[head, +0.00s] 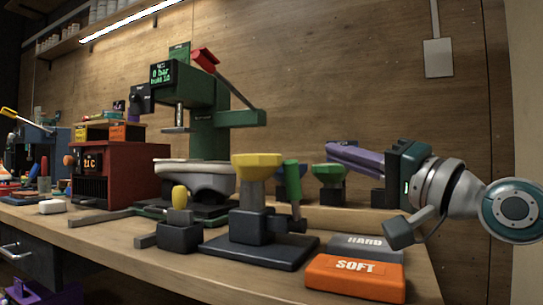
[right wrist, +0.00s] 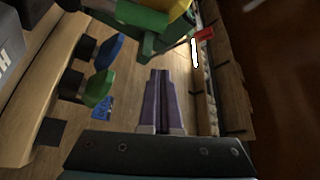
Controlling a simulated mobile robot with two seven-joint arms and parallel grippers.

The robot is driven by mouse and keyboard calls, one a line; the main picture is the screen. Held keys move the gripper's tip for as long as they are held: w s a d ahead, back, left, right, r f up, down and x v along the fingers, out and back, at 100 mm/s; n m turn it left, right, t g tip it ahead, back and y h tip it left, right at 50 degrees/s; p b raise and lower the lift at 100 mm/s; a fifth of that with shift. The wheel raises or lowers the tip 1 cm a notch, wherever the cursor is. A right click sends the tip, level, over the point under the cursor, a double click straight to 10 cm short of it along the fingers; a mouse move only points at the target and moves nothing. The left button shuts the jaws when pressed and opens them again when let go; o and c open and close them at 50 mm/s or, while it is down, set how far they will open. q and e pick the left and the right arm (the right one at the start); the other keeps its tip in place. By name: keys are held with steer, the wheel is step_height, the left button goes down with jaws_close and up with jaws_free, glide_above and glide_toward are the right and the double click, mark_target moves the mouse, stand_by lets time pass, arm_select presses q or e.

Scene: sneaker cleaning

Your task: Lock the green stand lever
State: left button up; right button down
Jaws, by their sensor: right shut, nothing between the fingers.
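A green upright lever handle (head: 292,182) stands beside the yellow-topped stand (head: 257,167) on the bench in the head view. Behind it is a small stand with a green cup (head: 329,173), which also shows in the right wrist view (right wrist: 98,88). My right gripper (head: 329,148) has purple fingers shut together with nothing between them. It points left, above the green-cupped stand and apart from the lever handle. Its fingers show in the right wrist view (right wrist: 160,73).
An orange SOFT block (head: 355,278) and a grey HARD block (head: 366,246) lie at the bench's front right. A green press (head: 209,110) with a red-tipped handle stands at the back. A red box (head: 120,172) is further left. The wooden wall is close behind.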

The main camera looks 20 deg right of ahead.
steer(key=v, duration=0.5)
steer(key=shift+s+r, duration=0.15)
stand_by(0.3)
